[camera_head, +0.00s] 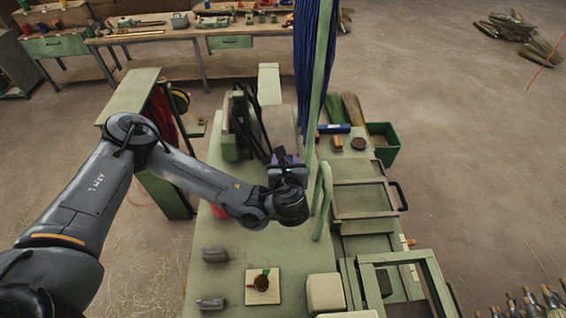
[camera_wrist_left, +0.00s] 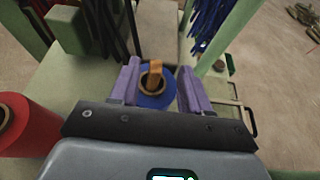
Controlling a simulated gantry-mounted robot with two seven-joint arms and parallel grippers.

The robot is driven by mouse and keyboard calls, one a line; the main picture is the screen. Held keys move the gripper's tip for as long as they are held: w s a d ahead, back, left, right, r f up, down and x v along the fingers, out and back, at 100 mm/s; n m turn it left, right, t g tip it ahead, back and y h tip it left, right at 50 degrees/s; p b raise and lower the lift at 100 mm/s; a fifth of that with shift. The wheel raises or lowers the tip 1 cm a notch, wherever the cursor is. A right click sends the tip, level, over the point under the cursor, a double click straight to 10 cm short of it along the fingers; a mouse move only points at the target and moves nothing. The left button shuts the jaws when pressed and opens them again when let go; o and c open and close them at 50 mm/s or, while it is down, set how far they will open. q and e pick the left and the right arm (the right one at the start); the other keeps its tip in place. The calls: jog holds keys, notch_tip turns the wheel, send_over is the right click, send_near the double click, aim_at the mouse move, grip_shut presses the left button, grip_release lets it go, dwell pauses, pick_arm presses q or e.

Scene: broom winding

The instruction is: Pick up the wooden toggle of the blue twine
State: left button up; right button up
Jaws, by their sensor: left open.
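In the left wrist view a blue twine spool (camera_wrist_left: 158,101) stands upright between my fingers, with the wooden toggle (camera_wrist_left: 155,72) of the twine at its top. My left gripper (camera_wrist_left: 160,88) is open, its two purple fingers on either side of the toggle, and it does not visibly grip it. In the head view my left gripper (camera_head: 287,158) is over the green bench; my arm hides the spool and toggle there. My right gripper is not in view.
Blue strands (camera_head: 308,60) hang behind, beside a green post (camera_head: 321,75). Green machine uprights (camera_head: 232,125) stand close by on the left. A drawer frame (camera_head: 362,200) is on the right.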

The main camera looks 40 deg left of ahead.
pick_arm(q)
jog(key=shift+s+f+x, duration=0.1)
jog(key=shift+x, duration=0.65)
jog(key=shift+s+f+x, duration=0.1)
jog(key=shift+s+x, duration=0.05)
jog(key=shift+x, duration=1.8)
jog(key=shift+a, duration=0.1)
grip_shut()
